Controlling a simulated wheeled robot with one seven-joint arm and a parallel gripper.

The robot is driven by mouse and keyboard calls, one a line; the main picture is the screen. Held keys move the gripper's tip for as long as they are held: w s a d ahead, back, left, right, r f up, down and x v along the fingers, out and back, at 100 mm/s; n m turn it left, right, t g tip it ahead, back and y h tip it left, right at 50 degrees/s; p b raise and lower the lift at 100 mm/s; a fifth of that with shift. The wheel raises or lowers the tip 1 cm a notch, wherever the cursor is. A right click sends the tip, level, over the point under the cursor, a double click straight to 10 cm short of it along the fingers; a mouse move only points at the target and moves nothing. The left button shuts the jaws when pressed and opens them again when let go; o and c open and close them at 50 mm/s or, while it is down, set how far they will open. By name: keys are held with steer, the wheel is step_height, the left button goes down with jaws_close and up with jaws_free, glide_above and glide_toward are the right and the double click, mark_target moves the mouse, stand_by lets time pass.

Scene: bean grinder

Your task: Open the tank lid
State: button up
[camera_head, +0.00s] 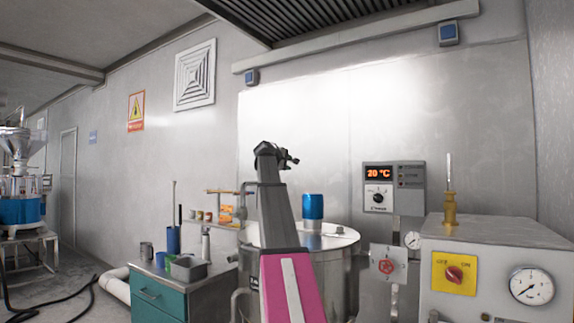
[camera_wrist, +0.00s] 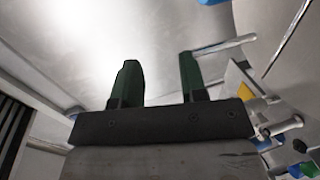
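The steel tank (camera_head: 341,275) stands in the middle of the head view, partly hidden behind my arm. Its round metal lid (camera_head: 338,238) lies on top and looks closed. A blue cylinder (camera_head: 313,207) stands upright on the lid. My gripper (camera_head: 284,158) is raised above the tank's height, apart from the lid, against the wall behind. In the wrist view my gripper (camera_wrist: 160,72) has its two green fingers spread with nothing between them. I cannot clearly make out the lid in the wrist view.
A teal cabinet (camera_head: 160,299) with bottles and containers stands left of the tank. A control box (camera_head: 394,188) showing 20 °C and a red valve (camera_head: 386,266) are to the right. A grey machine (camera_head: 497,235) with a gauge stands at far right.

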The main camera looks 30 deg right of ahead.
steer(key=v, duration=1)
steer(key=shift+s+a, duration=0.25)
steer(key=shift+a, duration=0.1)
